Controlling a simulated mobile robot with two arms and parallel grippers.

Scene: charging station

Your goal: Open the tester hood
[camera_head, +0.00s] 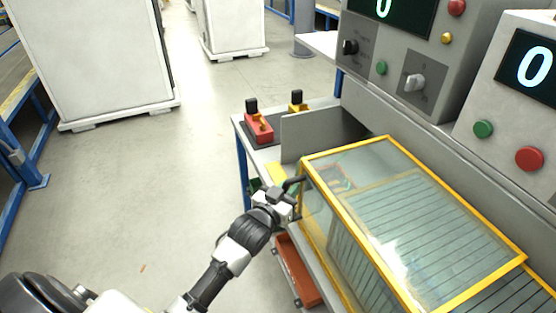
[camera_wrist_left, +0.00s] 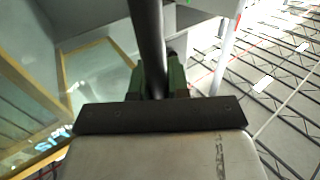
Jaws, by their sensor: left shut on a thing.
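The tester hood (camera_head: 410,215) is a clear box with a yellow frame on the bench at the right of the head view. Its lid looks down over the slatted grey bed. My left gripper (camera_head: 287,194) is at that handle. In the left wrist view the fingers (camera_wrist_left: 158,85) are shut around the dark bar (camera_wrist_left: 148,40), and part of the hood's yellow frame (camera_wrist_left: 35,90) shows to the left. My right gripper is in neither view.
Control panels with a green button (camera_head: 483,129) and a red button (camera_head: 529,158) stand behind the hood. Red and yellow clamp-like devices (camera_head: 259,128) sit at the bench's far end. An orange bin (camera_head: 298,272) is below the bench edge.

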